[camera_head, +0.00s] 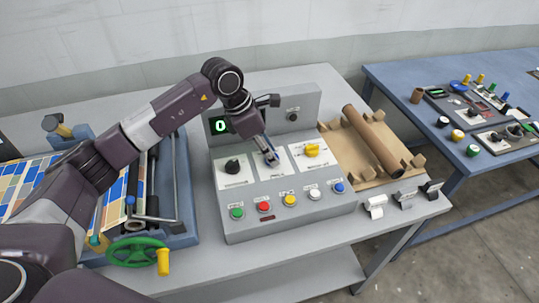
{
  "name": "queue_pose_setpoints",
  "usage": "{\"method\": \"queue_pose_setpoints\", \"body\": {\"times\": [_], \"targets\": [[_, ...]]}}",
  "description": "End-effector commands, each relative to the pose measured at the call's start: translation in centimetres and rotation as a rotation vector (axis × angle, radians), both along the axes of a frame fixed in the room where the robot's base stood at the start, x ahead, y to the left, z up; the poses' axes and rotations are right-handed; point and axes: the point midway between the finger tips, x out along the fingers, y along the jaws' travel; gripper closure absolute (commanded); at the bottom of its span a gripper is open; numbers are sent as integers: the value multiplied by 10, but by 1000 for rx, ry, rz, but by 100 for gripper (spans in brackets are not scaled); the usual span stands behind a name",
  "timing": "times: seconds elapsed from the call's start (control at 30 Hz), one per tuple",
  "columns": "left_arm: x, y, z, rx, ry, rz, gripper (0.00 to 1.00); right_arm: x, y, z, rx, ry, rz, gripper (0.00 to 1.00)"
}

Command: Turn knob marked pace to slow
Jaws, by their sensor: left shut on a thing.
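A grey control box (290,222) stands on the table with three white-labelled knob plates. A black knob (232,166) is on the left plate and a yellow knob (312,150) is on the right plate. My left gripper (270,157) reaches down to the middle plate (281,169) and is shut on the knob there, which its fingers mostly hide. The plate labels are too small to read, so I cannot tell which knob is marked pace. My right gripper is not in view.
A green-lit display (220,125) reads 0. Several coloured buttons (290,200) line the box's front. A press with a green handwheel (135,250) stands left. A brown roll (373,142) lies on a wooden cradle to the right. A blue table (450,80) stands beyond.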

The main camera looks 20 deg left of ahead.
Motion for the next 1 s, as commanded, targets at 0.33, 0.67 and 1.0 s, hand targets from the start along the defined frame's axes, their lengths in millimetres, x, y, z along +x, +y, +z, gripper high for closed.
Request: {"method": "queue_pose_setpoints", "body": {"times": [0.33,0.67,1.0], "targets": [[0,-2,-1,-1,-7,309,95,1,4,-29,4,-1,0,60],[0,-3,1,-3,-7,507,95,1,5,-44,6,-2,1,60],[-1,-3,3,-4,-5,580,95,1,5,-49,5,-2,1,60]]}}
